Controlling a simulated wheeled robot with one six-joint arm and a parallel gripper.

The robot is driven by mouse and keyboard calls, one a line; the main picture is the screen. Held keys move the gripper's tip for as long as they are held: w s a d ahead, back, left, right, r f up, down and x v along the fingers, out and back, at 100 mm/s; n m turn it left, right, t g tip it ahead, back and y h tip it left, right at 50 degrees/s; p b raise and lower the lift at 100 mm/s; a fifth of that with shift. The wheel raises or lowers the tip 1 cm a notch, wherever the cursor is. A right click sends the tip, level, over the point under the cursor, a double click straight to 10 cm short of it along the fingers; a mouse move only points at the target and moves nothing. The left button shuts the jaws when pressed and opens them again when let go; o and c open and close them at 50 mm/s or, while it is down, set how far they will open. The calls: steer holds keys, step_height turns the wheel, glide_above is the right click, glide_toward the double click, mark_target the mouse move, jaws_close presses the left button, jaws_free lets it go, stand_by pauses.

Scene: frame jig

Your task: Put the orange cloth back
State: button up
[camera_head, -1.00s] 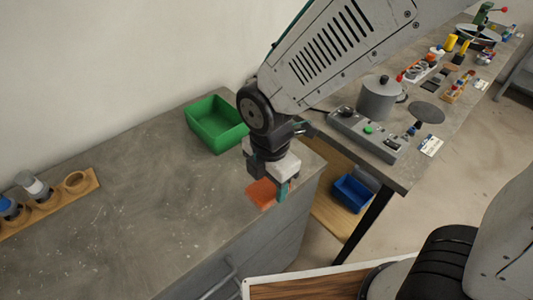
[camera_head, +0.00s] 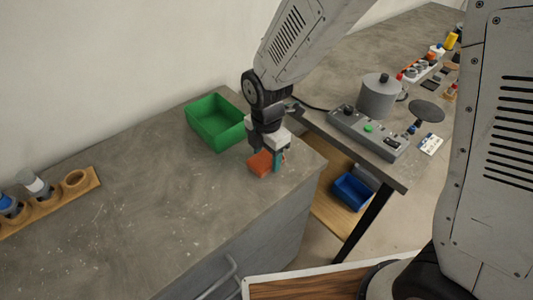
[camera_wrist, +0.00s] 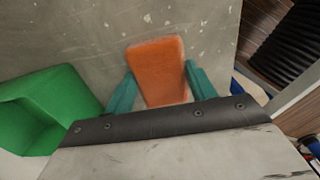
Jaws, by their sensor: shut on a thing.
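The orange cloth (camera_head: 260,163) is a folded, block-like piece at the right end of the grey counter, and it also shows in the wrist view (camera_wrist: 158,68). My gripper (camera_head: 272,160) is shut on the cloth, with one teal finger on each side of it in the wrist view. I cannot tell for sure whether the cloth still touches the counter. The green bin (camera_head: 217,122) stands on the counter just behind and left of my gripper; its visible inside looks empty. In the wrist view the bin (camera_wrist: 50,105) is at the left.
A wooden rack (camera_head: 50,200) with bottles stands at the counter's left. A second table to the right holds a grey pot (camera_head: 378,97) and a control box (camera_head: 368,134). A blue bin (camera_head: 352,191) sits on a lower shelf. The counter's middle is clear.

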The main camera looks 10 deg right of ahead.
mark_target(267, 157)
steer(key=shift+f, duration=0.1)
steer(key=o, duration=1)
steer(key=shift+c, duration=0.2)
step_height(267, 157, up, 12)
steer(key=shift+r, duration=0.2)
steer(key=s+d+r+m, duration=0.4)
steer(key=d+m, duration=0.2)
steer(key=s+d+r+m, duration=0.4)
steer(key=d+m, duration=0.1)
steer(key=d, duration=0.2)
steer(key=s+d+m, duration=0.3)
steer(key=s+m, duration=0.3)
steer(key=m, duration=0.1)
steer(key=s+d+r+m+t, duration=0.1)
steer(key=s+d+m, duration=0.3)
steer(key=s+m, duration=0.1)
steer(key=shift+s+d+r+m, duration=0.3)
steer(key=shift+s+m, duration=0.05)
steer(key=shift+m, duration=0.55)
